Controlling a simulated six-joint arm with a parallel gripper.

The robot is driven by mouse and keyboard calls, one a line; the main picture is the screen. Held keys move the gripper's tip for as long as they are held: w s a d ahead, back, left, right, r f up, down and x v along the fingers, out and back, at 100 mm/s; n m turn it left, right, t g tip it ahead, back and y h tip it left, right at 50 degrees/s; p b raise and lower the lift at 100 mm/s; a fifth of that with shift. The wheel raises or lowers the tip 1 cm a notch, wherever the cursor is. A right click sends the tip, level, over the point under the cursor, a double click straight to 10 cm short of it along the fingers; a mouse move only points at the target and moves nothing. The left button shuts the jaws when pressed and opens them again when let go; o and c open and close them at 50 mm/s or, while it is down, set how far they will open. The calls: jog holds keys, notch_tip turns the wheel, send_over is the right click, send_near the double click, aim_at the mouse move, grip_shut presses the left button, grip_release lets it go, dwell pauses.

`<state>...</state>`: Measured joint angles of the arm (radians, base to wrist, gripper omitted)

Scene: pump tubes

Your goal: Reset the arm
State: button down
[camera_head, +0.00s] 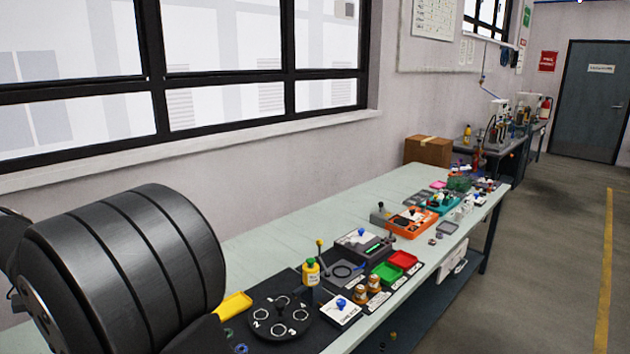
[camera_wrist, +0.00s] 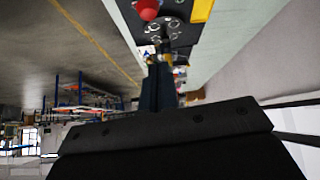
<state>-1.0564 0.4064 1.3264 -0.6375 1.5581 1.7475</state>
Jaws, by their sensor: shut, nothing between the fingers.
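My gripper (camera_wrist: 161,70) shows in the wrist view as a dark narrow shape rising from a wide black body with screws along the bottom. Its fingers are together, with nothing held between them. Beyond the tips, the workbench scene appears upside down. In the head view, a big dark ribbed cylinder at the lower left looks like part of my arm. It hides the near left end of the bench, and the fingers cannot be made out there.
The long pale bench (camera_head: 300,222) runs along the window wall. On it are a black round plate with numbered rings (camera_head: 281,317), a yellow tray (camera_head: 233,305), a yellow bottle (camera_head: 311,272), green (camera_head: 387,271) and red trays (camera_head: 402,259). The bench strip by the wall is mostly clear.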

jog(key=f, duration=0.5)
jog(key=w+d+f, duration=0.1)
jog(key=f, duration=0.1)
jog(key=shift+d+f, duration=0.1)
jog(key=shift+f, duration=0.2)
jog(key=w+d+f+g+y, duration=0.2)
jog(key=w+d+g+y, duration=0.3)
jog(key=w+d, duration=0.5)
jog(key=shift+w, duration=0.25)
dwell(0.4)
